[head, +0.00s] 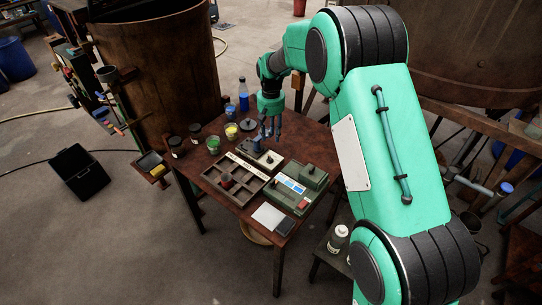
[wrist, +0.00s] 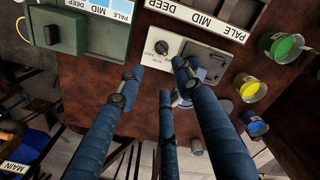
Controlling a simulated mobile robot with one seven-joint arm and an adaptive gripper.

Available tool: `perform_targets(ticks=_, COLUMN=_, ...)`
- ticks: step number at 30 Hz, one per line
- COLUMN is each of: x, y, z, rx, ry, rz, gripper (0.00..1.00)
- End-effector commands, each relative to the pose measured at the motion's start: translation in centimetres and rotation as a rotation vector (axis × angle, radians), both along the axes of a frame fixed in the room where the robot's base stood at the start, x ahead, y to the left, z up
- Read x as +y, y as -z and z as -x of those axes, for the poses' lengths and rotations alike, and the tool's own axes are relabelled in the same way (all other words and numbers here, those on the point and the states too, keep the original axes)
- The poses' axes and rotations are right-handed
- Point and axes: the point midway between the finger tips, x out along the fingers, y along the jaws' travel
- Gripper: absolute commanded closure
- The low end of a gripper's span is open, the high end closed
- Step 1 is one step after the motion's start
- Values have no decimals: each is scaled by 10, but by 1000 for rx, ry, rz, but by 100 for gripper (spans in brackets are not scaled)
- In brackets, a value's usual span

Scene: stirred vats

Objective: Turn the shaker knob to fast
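The shaker is a small cream box (wrist: 168,44) with a dark round knob (wrist: 162,47) on its face and a grey plate beside it. Small lettering by the knob is too small to read, so I cannot tell its setting. In the head view the shaker (head: 258,158) sits on the brown table, partly below my gripper (head: 270,134). In the wrist view my gripper (wrist: 157,76) has its blue fingers spread, with nothing between them. The tips are near the knob's side of the shaker and look apart from the knob.
A green box (head: 292,187) and a compartment tray (head: 236,180) stand close to the shaker on the table (head: 190,165). Yellow (head: 232,131) and green (head: 213,144) cups, dark jars and a blue bottle (head: 243,94) stand behind. A blue-topped cup (wrist: 254,124) shows at right in the wrist view.

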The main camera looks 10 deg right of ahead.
Motion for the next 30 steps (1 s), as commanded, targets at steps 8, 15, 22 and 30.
perform_targets(ticks=8, x=0, y=34, z=0, rx=1, ry=0, rz=0, gripper=65)
perform_targets(ticks=15, x=0, y=74, z=1, rx=2, ry=0, rz=1, gripper=65)
perform_targets(ticks=22, x=0, y=108, z=0, rx=1, ry=0, rz=0, gripper=65)
perform_targets(ticks=30, x=0, y=127, z=0, rx=-1, ry=0, rz=0, gripper=65)
